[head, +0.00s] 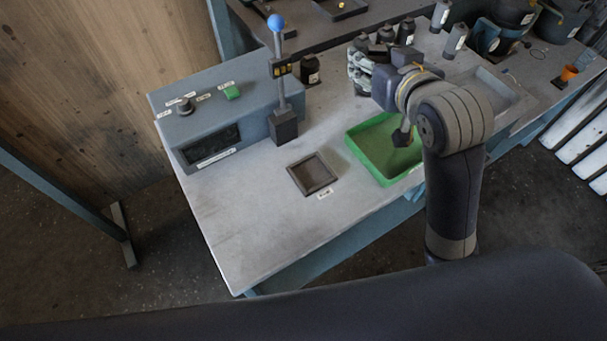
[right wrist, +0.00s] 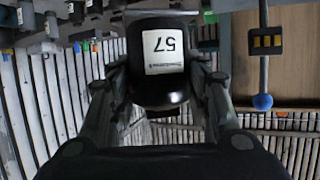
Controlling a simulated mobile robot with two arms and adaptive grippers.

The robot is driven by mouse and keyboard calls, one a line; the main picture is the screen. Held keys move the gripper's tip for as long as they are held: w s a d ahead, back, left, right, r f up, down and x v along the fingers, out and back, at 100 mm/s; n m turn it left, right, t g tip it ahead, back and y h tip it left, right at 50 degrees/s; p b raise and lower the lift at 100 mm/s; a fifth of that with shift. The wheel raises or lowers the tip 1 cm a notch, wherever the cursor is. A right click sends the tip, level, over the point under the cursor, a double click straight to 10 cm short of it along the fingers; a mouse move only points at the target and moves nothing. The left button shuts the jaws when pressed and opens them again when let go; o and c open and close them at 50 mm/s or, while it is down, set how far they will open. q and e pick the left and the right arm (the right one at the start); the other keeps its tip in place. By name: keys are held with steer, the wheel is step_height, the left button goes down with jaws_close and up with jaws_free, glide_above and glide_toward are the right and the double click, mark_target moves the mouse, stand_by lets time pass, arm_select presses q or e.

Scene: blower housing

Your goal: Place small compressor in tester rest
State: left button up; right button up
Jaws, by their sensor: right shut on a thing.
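My right gripper (head: 362,68) is above the back part of the grey table. In the right wrist view it is shut on a black compressor (right wrist: 160,95), a rounded cylinder with a white label reading 57, upside down in that picture. In the head view the held compressor is mostly hidden by the gripper. A dark square frame (head: 313,174) with a small label lies empty on the table, left of and nearer than the gripper; it may be the tester rest, but its label is unreadable. The grey tester box (head: 219,112) stands to its left. My left gripper is out of view.
A post with a blue ball (head: 276,22) stands between the tester box and the gripper; it also shows in the right wrist view (right wrist: 263,101). A green tray (head: 365,168) lies below my right arm. Several black cylinders (head: 406,30) stand behind. The front left table is clear.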

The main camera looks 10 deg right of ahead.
steer(key=s+f+n+y, duration=0.25)
steer(key=s+f, duration=0.35)
steer(key=f, duration=0.4)
steer(key=s+a+f+n+g+y, duration=0.1)
steer(key=s+a+f+n+y, duration=0.15)
steer(key=s, duration=0.35)
steer(key=s+a+f+n+g+y, duration=0.1)
steer(key=s+f+y, duration=0.1)
steer(key=s+f, duration=0.3)
steer(key=b, duration=0.1)
glide_above(311, 174)
steer(key=shift+f, duration=1.9)
steer(key=o, duration=1.5)
steer(key=shift+f, duration=0.25)
